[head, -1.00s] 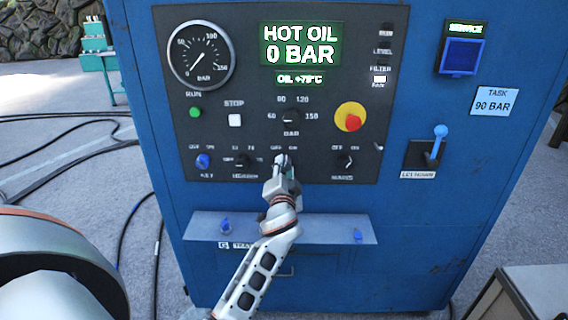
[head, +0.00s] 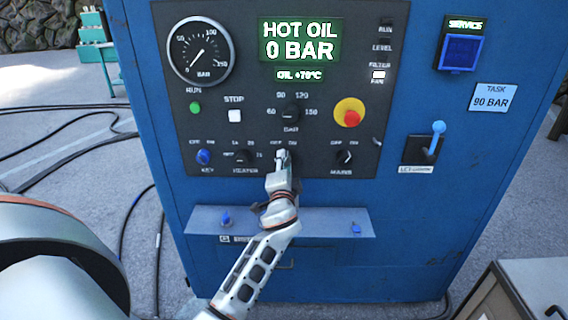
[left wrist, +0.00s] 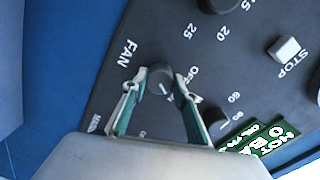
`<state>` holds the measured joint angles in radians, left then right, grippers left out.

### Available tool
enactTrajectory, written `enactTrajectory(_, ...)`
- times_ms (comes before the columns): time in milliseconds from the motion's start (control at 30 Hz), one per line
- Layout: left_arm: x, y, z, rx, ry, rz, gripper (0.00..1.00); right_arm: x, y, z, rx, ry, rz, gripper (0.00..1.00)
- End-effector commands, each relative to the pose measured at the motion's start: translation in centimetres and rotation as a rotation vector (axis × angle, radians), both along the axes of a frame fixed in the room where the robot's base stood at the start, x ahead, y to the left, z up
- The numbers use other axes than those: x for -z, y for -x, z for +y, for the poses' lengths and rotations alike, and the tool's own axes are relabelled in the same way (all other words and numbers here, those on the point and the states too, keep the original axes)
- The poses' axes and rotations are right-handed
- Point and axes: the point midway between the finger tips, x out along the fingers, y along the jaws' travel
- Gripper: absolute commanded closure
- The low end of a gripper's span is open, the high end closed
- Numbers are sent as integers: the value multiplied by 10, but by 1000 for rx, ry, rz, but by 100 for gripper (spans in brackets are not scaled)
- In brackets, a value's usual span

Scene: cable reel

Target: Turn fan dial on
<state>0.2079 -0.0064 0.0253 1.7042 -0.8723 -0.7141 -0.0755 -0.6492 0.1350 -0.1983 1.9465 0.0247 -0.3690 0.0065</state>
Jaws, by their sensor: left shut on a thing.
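The fan dial (left wrist: 160,76) is a small dark round knob with a white mark, beside the printed FAN label in the left wrist view. An OFF label is printed close to it. My left gripper (left wrist: 157,90) has one finger on each side of the dial and is shut on it. In the head view my left gripper (head: 283,158) reaches up from below to the panel's lower row and hides most of the dial. I cannot tell clearly which label the dial's mark points to. My right gripper is not in view.
The dial sits on a dark panel (head: 215,120) of a blue cabinet (head: 480,180). The heater dial (head: 243,157) and mains dial (head: 344,157) flank it. A pressure dial (head: 291,115) and a red stop button (head: 350,113) are above. A ledge (head: 310,222) juts out below.

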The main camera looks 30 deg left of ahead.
Motion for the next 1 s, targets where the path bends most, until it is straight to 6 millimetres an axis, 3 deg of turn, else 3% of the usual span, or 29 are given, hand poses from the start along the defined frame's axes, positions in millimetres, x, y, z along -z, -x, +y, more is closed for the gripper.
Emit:
enactTrajectory(33, 1, 0, 0, 0, -2, 2, 93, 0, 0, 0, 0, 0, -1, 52)
enactTrajectory(67, 1, 0, 0, 0, -2, 2, 69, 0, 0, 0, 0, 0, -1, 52)
enactTrajectory(100, 1, 0, 0, 0, -2, 2, 59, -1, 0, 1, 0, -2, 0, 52)
enactTrajectory(133, 1, 0, 0, 0, -1, 2, 55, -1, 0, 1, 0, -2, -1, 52)
enactTrajectory(567, 0, 5, -4, 0, 1, 0, 55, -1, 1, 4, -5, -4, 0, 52)
enactTrajectory(1000, 2, 74, -46, 0, 2, 3, 55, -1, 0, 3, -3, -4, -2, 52)
